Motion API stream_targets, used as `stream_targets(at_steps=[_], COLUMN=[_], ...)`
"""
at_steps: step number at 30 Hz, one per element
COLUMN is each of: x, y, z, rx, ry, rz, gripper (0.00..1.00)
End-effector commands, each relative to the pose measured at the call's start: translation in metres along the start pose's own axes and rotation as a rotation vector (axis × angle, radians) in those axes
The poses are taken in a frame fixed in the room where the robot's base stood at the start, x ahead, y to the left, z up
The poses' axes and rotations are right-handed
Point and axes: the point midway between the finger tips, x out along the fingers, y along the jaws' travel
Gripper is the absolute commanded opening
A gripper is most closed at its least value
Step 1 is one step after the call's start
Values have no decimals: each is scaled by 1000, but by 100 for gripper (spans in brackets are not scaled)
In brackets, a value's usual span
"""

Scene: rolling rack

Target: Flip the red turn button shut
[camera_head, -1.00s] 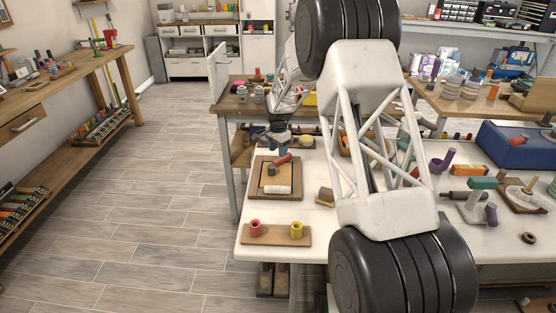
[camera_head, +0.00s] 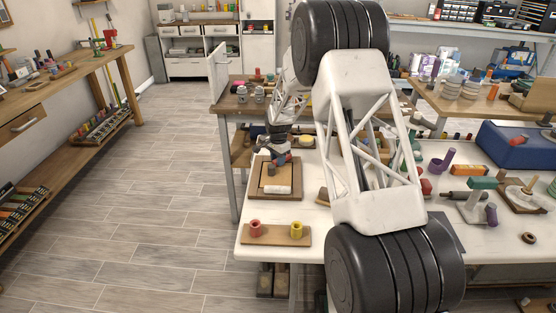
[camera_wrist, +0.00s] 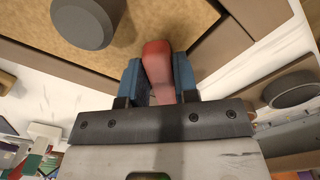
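The red turn button (camera_head: 283,159) is at the far edge of a wooden board with a raised brown frame (camera_head: 261,192). In the wrist view the red turn button (camera_wrist: 158,62) is a rounded bar reaching over the frame onto the tan inner panel (camera_wrist: 155,18). My gripper (camera_head: 281,154) is down at the board. In the wrist view the blue fingers of my gripper (camera_wrist: 160,78) lie along both sides of the button, with no clear gap. A dark grey round knob (camera_wrist: 86,22) stands on the panel, left of the fingers. The button's pivot is hidden.
A white cylinder (camera_head: 278,189) lies at the board's near side. A small board with red and yellow cups (camera_head: 276,240) is nearer the table edge. My arm covers the table's middle. A grey round part (camera_wrist: 292,90) lies right of the fingers.

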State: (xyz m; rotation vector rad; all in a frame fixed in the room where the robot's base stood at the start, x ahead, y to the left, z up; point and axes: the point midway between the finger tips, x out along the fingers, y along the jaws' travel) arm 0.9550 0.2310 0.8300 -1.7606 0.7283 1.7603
Motion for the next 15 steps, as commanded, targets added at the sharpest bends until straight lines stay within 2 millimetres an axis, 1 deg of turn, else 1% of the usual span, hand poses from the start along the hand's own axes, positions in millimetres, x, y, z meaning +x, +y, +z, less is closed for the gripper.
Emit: stream_targets(at_steps=[1, 5, 11, 15], x=[0, 0, 0, 0], y=[0, 0, 0, 3], z=[0, 0, 0, 0], rx=[0, 0, -3, -37], ry=[0, 0, 0, 0], rz=[0, 0, 0, 0], gripper=[20, 0, 0, 0])
